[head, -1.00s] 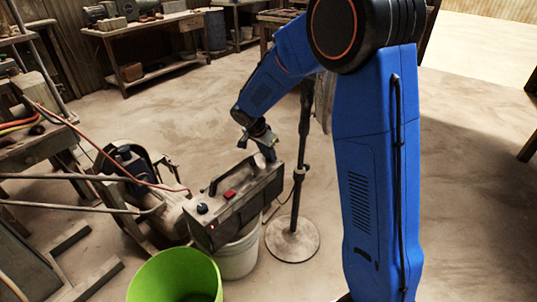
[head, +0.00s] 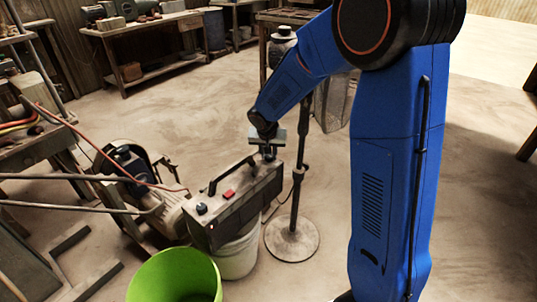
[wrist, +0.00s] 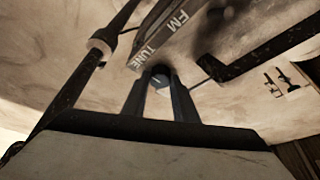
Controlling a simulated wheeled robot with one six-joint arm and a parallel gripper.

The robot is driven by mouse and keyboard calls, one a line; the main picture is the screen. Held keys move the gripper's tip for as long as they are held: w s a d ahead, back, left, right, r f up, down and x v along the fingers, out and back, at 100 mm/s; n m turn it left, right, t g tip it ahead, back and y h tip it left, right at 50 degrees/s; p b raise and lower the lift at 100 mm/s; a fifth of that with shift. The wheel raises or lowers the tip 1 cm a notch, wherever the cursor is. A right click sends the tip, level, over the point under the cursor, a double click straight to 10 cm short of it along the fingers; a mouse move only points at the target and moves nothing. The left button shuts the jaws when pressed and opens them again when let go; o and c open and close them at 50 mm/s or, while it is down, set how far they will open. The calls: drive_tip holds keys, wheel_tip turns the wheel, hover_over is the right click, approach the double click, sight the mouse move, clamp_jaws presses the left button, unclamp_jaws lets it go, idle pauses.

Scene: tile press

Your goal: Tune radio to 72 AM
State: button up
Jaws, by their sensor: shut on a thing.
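The dark radio (head: 262,197) rests on top of a white bucket, its handle (head: 229,171) raised. In the head view my gripper (head: 268,151) points down at the radio's far right end. In the wrist view the fingers (wrist: 161,88) are shut on a small round tuning knob (wrist: 162,74) with a light mark on its top. The words TUNE and FM are printed on the radio's top (wrist: 165,38) beside it. The fingers partly hide the knob. No dial reading or AM number is legible. A red button (head: 229,194) and another dark knob (head: 201,208) sit toward the near left end.
The white bucket (head: 238,262) stands under the radio and a green bucket (head: 172,272) is in front of it. A stand with a round base (head: 292,239) is close on the right. Machinery with cables (head: 130,170) crowds the left. Open floor lies behind.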

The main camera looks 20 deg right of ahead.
drive_tip(key=shift+n, duration=0.7)
drive_tip(key=o, duration=1.1)
drive_tip(key=shift+c, duration=0.2)
drive_tip(key=v, duration=1.7)
drive_tip(key=shift+s+d+r, duration=0.2)
drive_tip(key=shift+d, duration=0.15)
